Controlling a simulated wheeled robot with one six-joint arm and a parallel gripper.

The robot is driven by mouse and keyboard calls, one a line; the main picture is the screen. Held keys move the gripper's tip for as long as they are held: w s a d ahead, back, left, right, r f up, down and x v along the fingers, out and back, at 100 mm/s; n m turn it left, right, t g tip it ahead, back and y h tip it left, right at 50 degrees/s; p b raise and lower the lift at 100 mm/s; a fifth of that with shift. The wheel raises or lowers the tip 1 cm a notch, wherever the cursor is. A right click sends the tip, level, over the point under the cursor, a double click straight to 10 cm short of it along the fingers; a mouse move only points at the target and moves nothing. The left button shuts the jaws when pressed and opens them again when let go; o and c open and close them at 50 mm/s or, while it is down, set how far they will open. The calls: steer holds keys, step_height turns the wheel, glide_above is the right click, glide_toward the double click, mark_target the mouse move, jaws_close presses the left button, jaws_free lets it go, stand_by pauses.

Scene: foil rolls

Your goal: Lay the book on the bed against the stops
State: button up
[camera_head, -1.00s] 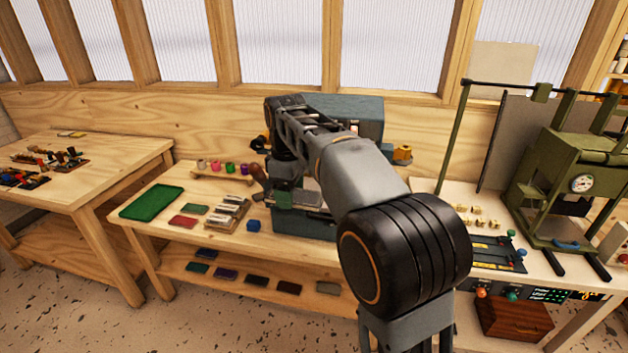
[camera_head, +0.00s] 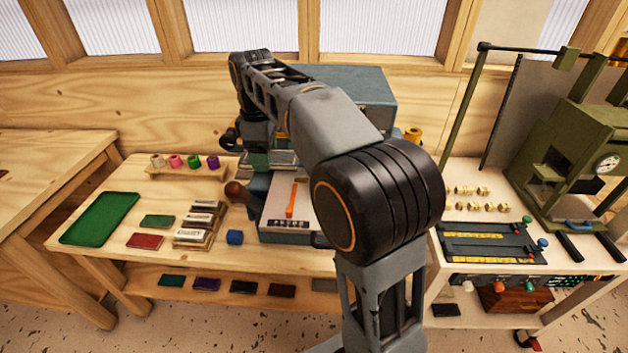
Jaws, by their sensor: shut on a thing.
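My gripper (camera_head: 258,154) hangs from my wrist, left of and above the bed of the blue-grey machine. A dark green piece (camera_head: 257,161) shows at its jaws and looks like the held book; its edges and the fingertips are hard to make out. The bed (camera_head: 272,210) is a pale grey plate at the machine's front, with a lettered front edge. An orange piece (camera_head: 291,200) stands out on the bed; I cannot tell if it is one of the stops. The held piece looks apart from the bed. My arm hides the bed's right side.
Foil rolls (camera_head: 176,162) stand behind. Several books (camera_head: 207,284) lie on the lower shelf. A green press (camera_head: 565,150) stands right.

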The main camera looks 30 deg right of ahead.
mark_target(295, 158)
steer(key=d+f, duration=0.1)
steer(key=d, duration=0.1)
steer(key=s+d, duration=0.1)
steer(key=d, duration=0.1)
steer(key=d+f+p, duration=0.1)
steer(key=d, duration=0.1)
steer(key=shift+s+d+f, duration=0.15)
steer(key=shift+d+f, duration=0.1)
steer(key=shift+f, duration=0.05)
steer(key=d+f, duration=0.2)
steer(key=f, duration=0.1)
steer(key=d+f, duration=0.1)
steer(key=d, duration=0.1)
steer(key=shift+s+d+f, duration=0.1)
steer(key=shift+s+f, duration=0.2)
steer(key=shift+f, duration=0.1)
steer(key=shift+s+d+f+p, duration=0.1)
steer(key=shift+d+f+p, duration=0.2)
steer(key=shift+d+f, duration=0.25)
steer(key=f, duration=0.3)
steer(key=shift+d+f, duration=0.1)
steer(key=shift+d, duration=0.15)
steer(key=shift+f, duration=0.35)
steer(key=shift+f, duration=0.15)
